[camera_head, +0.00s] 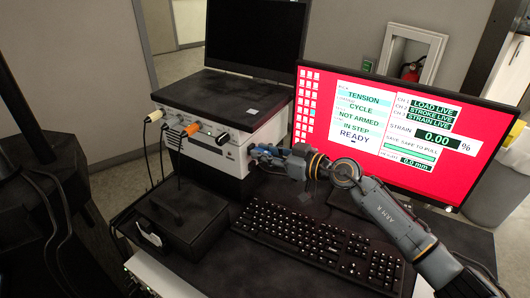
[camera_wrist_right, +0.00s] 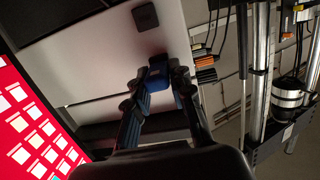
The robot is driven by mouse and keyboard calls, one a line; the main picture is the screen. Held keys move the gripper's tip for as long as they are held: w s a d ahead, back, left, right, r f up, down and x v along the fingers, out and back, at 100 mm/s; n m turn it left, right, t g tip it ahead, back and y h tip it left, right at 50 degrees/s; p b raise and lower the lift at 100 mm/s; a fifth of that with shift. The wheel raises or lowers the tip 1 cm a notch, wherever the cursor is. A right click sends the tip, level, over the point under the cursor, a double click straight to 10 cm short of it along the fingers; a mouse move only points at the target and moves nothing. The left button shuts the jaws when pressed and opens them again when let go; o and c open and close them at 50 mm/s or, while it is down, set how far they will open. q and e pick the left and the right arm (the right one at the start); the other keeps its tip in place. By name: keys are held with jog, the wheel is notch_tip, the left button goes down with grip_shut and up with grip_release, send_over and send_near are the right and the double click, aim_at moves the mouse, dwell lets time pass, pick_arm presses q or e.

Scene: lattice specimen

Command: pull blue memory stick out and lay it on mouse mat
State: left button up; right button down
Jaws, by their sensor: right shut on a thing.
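The blue memory stick (camera_wrist_right: 158,68) shows in the right wrist view between the fingertips of my right gripper (camera_wrist_right: 160,82). The gripper is shut on it. In the head view my right gripper (camera_head: 264,154) is at the right side of the white instrument box (camera_head: 222,150), and its fingers hide most of the stick. The stick's far end is against or very near the box's pale panel; I cannot tell how far it sits in a port. I cannot make out the mouse mat for certain on the dark desk. My left gripper is not in view.
A black keyboard (camera_head: 315,240) lies below my right arm. A monitor (camera_head: 390,130) with a red screen stands behind the arm. A black case (camera_head: 180,225) and plugged cables (camera_head: 178,128) are on the left.

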jog(key=shift+s+d+p, duration=0.25)
jog(key=shift+d+p, duration=0.3)
jog(key=shift+p, duration=0.3)
dwell(0.7)
jog(key=shift+d, duration=0.1)
jog(key=shift+f+p+v, duration=0.15)
jog(key=shift+p+v, duration=0.6)
jog(key=shift+v, duration=0.3)
jog(key=shift+f+p+v, duration=0.2)
jog(key=shift+p+v, duration=0.55)
jog(key=shift+v, duration=0.25)
